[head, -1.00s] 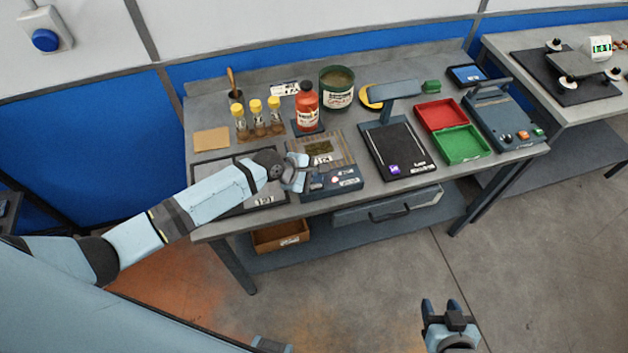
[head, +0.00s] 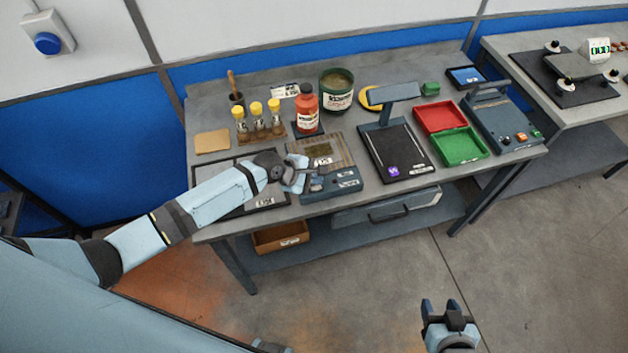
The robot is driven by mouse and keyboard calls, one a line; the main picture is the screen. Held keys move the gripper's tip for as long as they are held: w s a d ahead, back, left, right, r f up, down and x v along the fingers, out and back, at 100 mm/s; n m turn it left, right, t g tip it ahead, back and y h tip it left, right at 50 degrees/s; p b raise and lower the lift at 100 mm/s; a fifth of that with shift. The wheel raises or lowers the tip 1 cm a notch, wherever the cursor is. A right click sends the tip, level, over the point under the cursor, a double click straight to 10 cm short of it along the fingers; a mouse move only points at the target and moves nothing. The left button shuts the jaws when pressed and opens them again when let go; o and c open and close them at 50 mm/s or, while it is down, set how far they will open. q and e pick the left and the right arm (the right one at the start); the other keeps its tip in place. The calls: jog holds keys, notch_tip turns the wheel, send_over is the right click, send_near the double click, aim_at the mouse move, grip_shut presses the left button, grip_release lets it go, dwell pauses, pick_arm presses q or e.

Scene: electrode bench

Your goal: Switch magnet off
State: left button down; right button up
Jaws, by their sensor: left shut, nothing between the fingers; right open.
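A blue-grey unit with a striped top plate (head: 343,158), which looks like the magnet, stands at the front middle of the bench. A small dark olive piece (head: 322,149) lies on its plate. Its front panel (head: 335,184) carries small controls and labels, too small to read. My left gripper (head: 316,172) is shut and empty, at the front left of the panel, over or against it; I cannot tell if it touches. The gripper hides part of the panel. My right gripper (head: 446,309) is open and empty, low in front of the bench, far from the unit.
A black scale-like device (head: 398,152) with a raised head stands right of the unit. Red (head: 439,117) and green (head: 460,146) trays lie beyond it. A red bottle (head: 307,109) and yellow-capped vials (head: 257,121) stand behind. A dark framed panel (head: 210,173) lies left, partly under my arm.

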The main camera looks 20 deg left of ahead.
aim_at(315, 186)
pick_arm(q)
jog(key=shift+r, duration=0.3)
notch_tip(315, 186, up, 2)
jog(key=p, duration=0.3)
jog(key=shift+r, duration=0.25)
notch_tip(315, 186, up, 2)
jog(key=shift+r, duration=0.75)
